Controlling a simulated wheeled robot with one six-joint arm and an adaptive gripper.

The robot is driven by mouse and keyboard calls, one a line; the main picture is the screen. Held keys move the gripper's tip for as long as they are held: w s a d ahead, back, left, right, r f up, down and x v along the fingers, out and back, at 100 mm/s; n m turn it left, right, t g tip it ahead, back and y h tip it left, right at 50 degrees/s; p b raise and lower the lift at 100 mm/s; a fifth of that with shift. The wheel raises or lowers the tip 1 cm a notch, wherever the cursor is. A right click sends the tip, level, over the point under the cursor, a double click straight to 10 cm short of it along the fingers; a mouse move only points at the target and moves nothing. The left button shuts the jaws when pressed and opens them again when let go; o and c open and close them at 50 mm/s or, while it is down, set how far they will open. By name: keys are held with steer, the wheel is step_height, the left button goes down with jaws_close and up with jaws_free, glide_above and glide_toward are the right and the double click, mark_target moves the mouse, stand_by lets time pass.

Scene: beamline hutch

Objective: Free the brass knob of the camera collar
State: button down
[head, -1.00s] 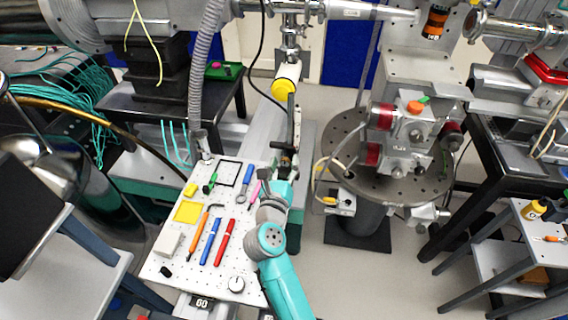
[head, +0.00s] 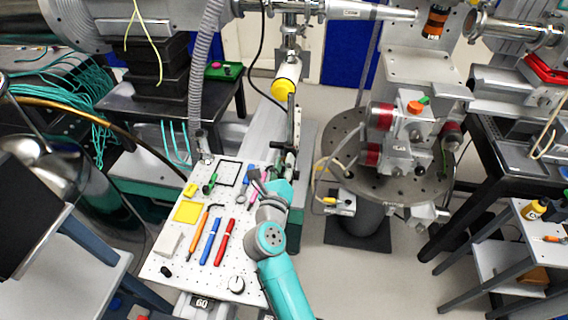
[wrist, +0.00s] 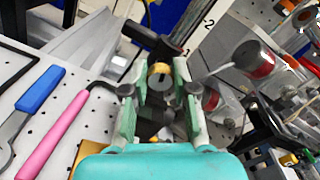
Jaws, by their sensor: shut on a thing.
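The brass knob (wrist: 160,73) shows in the wrist view between the two pale green fingers of my gripper (wrist: 158,80), which is shut on it. A dark slot or hole shows in the knob's face. The knob sits at a black cylindrical part (wrist: 152,38), which looks like the camera collar; its lower part is hidden by the fingers. In the head view my gripper is beside the right edge of the perforated board, partly hidden by my wrist. The knob cannot be made out there.
The white perforated board (head: 178,235) holds several tools, among them a blue-handled tool (wrist: 40,92) and a pink hex key (wrist: 55,135). A round stage (head: 345,128) with red-capped parts stands to the right. Floor shows between the stage and the rail.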

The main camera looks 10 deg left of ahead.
steer(key=shift+n, duration=0.8)
steer(key=c, duration=0.9)
jaws_free()
steer(key=shift+s, duration=0.1)
steer(key=s, duration=1.2)
steer(key=shift+a, duration=0.25)
steer(key=shift+w, duration=0.1)
